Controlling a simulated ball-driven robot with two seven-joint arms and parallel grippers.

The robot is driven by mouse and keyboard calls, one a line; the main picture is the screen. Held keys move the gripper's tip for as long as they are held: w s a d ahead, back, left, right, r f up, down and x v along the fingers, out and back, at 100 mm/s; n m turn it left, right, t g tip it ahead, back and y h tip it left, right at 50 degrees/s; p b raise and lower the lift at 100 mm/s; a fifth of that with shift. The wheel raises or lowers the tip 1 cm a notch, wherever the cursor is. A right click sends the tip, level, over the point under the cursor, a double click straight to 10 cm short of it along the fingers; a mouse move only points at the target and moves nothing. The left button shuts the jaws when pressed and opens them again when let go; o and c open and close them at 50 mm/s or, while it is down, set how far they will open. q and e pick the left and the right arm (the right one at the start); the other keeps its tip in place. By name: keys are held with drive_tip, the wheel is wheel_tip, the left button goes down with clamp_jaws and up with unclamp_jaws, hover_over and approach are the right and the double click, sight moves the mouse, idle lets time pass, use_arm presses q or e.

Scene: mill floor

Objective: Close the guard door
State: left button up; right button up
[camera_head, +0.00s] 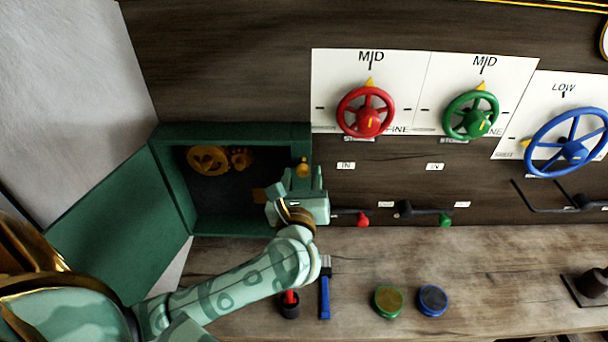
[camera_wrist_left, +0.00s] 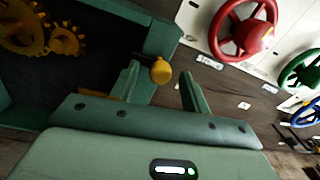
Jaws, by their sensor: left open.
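The green guard door (camera_head: 118,222) stands swung open to the left of its green box (camera_head: 240,131). The box's inside is dark, with yellow gears (camera_head: 208,160) that also show in the left wrist view (camera_wrist_left: 22,30). A yellow knob (camera_head: 302,168) sits on the box's right front edge. My left gripper (camera_head: 304,178) is at that edge, away from the door. In the left wrist view, its open fingers (camera_wrist_left: 160,90) are on either side of the knob (camera_wrist_left: 160,71), with no visible grip on it. My right gripper is out of view.
Red (camera_head: 366,112), green (camera_head: 471,115) and blue (camera_head: 567,143) handwheels are on the wall at right. Levers with red (camera_head: 363,220) and green (camera_head: 446,221) knobs are below.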

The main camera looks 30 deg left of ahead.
use_arm(q)
drive_tip(key=c, duration=1)
drive_tip(key=shift+r+m+p, duration=0.2)
drive_tip(key=shift+m+p, duration=0.6)
drive_tip(key=shift+p, duration=0.2)
drive_tip(key=m+g+p, duration=0.1)
drive_tip(key=m+p, duration=1)
drive_tip(key=p, duration=0.1)
drive_tip(key=shift+d+r, duration=0.1)
drive_tip(key=shift+d, duration=0.05)
drive_tip(key=m+p, duration=0.2)
drive_tip(key=p, duration=0.1)
drive_tip(key=shift+m, duration=0.4)
drive_tip(key=shift+f+m+y+p, duration=0.2)
drive_tip(key=shift+m+y+p, duration=0.2)
drive_tip(key=shift+m+p, duration=0.4)
drive_tip(key=o, duration=1)
drive_tip(key=shift+w, duration=0.1)
